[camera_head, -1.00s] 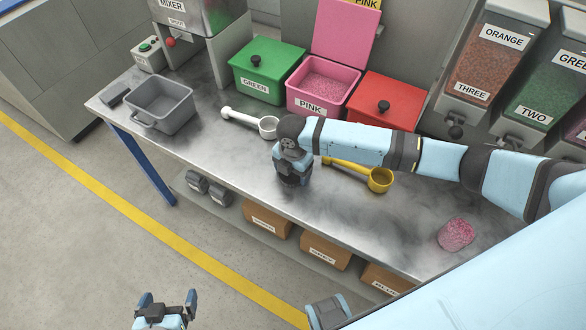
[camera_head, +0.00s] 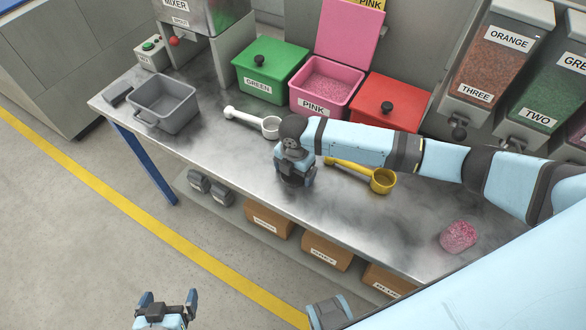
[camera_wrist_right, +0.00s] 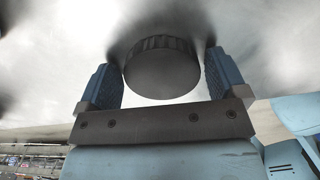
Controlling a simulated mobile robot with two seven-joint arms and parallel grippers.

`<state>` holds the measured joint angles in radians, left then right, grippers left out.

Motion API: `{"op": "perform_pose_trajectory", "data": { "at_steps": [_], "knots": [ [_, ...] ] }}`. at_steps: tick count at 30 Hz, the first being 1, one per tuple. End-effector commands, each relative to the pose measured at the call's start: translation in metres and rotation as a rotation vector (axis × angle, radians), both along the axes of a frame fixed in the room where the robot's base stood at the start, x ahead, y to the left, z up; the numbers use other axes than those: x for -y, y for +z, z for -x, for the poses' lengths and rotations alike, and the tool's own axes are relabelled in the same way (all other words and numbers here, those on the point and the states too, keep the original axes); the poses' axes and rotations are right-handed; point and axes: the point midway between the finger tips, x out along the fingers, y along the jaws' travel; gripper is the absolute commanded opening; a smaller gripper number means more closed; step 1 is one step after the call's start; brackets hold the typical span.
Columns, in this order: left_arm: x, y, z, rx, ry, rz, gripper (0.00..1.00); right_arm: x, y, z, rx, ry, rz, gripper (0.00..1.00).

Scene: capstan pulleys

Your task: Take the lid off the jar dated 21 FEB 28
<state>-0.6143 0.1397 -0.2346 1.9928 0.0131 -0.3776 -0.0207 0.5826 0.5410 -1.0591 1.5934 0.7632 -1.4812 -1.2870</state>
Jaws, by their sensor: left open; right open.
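A round dark grey lid-like top with a ribbed edge (camera_wrist_right: 162,68) lies between the fingers of my right gripper (camera_wrist_right: 160,60) in the right wrist view. The fingers are open on either side of it, with a gap visible at least on the left. In the head view my right gripper (camera_head: 296,182) points down at the front part of the table, and hides what is beneath it. No date label is legible in any view. My left gripper (camera_head: 168,298) is open and empty, low over the floor in front of the table.
On the metal table (camera_head: 230,165) are a grey bin (camera_head: 165,105), a white scoop (camera_head: 250,121), a yellow scoop (camera_head: 380,181) and a pink speckled lump (camera_head: 458,237). Green (camera_head: 268,75), pink (camera_head: 322,85) and red (camera_head: 388,100) boxes stand behind. Cardboard boxes (camera_head: 327,252) sit below.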

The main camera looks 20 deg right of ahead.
Motion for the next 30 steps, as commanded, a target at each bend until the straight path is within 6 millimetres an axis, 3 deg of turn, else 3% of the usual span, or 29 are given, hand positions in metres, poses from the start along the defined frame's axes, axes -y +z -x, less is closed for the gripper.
{"op": "perform_pose_trajectory", "data": {
  "at_steps": [2, 9, 16, 22, 30],
  "knots": [
    [0.0, -0.002, 0.0, -0.002, 0.0, -0.001, 1.0, 0.001, 0.005, 0.005, -0.012, 0.002, 0.005, 1.0],
    [0.0, -0.001, 0.0, -0.002, 0.0, -0.001, 1.0, 0.0, 0.063, 0.002, -0.002, 0.003, 0.0, 1.0],
    [0.0, 0.001, 0.0, 0.0, 0.0, 0.0, 1.0, -0.001, 0.107, 0.001, -0.001, 0.002, 0.0, 1.0],
    [0.0, 0.003, 0.0, 0.003, 0.0, 0.001, 1.0, -0.001, 0.122, 0.002, -0.003, 0.002, -0.001, 1.0],
    [0.0, 0.004, 0.0, 0.003, 0.0, 0.001, 1.0, -0.004, 0.122, 0.003, 0.001, -0.009, -0.014, 1.0]
  ]
}}
